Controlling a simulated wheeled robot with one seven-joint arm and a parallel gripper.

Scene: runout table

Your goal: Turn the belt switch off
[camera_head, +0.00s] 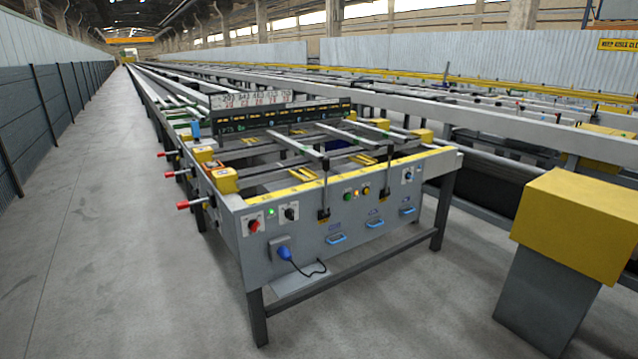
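The runout table (330,212) stands ahead, with a grey front panel carrying controls. A red rotary knob (254,226) on a pale plate is at the panel's left end. Beside it is a black rotary knob (290,213), with a small green light (270,213) between them. Another small switch plate (408,175) is near the panel's right end. A green button (348,196) and a yellow button (366,190) sit mid-panel. The labels are too small to read, so I cannot tell which is the belt switch. My gripper is not in view.
A blue plug (285,253) with a black cable hangs below the knobs. Red-ended levers (183,205) stick out from the table's left side. A yellow box (582,222) on a grey post stands at right. Concrete floor is clear in front and along the left aisle.

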